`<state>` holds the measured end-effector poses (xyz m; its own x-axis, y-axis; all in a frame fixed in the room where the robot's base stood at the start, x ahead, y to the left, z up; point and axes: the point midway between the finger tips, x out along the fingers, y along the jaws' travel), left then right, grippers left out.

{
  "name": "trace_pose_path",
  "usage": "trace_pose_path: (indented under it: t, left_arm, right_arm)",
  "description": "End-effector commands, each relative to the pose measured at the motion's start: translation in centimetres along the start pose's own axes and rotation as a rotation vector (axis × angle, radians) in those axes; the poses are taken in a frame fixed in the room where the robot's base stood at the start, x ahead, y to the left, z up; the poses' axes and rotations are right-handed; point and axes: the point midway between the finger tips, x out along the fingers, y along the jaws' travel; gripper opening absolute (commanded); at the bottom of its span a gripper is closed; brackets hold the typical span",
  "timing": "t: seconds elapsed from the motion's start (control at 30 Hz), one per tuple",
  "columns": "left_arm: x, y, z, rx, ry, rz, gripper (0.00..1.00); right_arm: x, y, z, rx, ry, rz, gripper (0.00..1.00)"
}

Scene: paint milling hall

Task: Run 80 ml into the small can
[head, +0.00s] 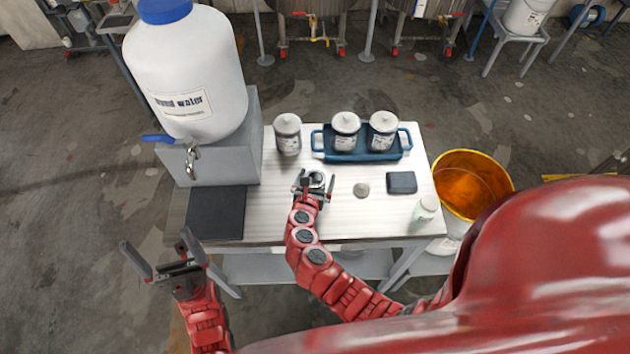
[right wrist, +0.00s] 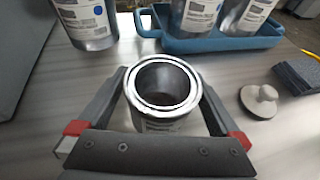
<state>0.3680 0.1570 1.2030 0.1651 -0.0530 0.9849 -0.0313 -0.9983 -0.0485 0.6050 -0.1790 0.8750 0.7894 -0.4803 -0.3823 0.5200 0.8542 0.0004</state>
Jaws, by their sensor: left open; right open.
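The small can (head: 316,180) stands upright and open on the table. In the right wrist view the can (right wrist: 163,88) shows a bare metal rim and a dark inside. My right gripper (head: 314,186) is open, with one finger on each side of the can; small gaps seem to show between fingers and can. The white water container (head: 186,75) with a blue cap sits on a grey stand at the table's left. My left gripper (head: 160,262) is open and empty, left of the table's front edge.
A dark mat (head: 216,213) lies below the tap. A lidded can (head: 288,134) stands beside a blue tray (head: 361,156) holding two more. A round knobbed lid (head: 361,189), dark pad (head: 401,183) and small bottle (head: 425,211) lie right. An orange-lined bucket (head: 481,207) stands beyond.

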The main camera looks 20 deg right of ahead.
Motion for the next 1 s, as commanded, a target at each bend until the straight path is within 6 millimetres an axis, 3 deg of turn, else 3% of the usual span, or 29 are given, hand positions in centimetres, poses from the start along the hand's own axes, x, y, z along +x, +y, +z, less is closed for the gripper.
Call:
trace_pose_path:
  t: [0.27, 0.73, 1.0]
  left_arm:
    - [0.05, 0.00, -0.01, 0.000, 0.000, 0.000, 1.00]
    - [0.05, 0.00, -0.01, 0.000, 0.000, 0.000, 1.00]
    - [0.02, 0.00, 0.00, 0.000, 0.000, 0.000, 1.00]
  right_arm:
    - [0.31, -0.01, -0.05, 0.000, 0.000, 0.000, 1.00]
    - [0.29, 0.00, -0.05, -0.001, 0.001, 0.000, 0.18]
    - [0.26, 0.02, 0.03, 0.000, 0.000, 0.000, 0.18]
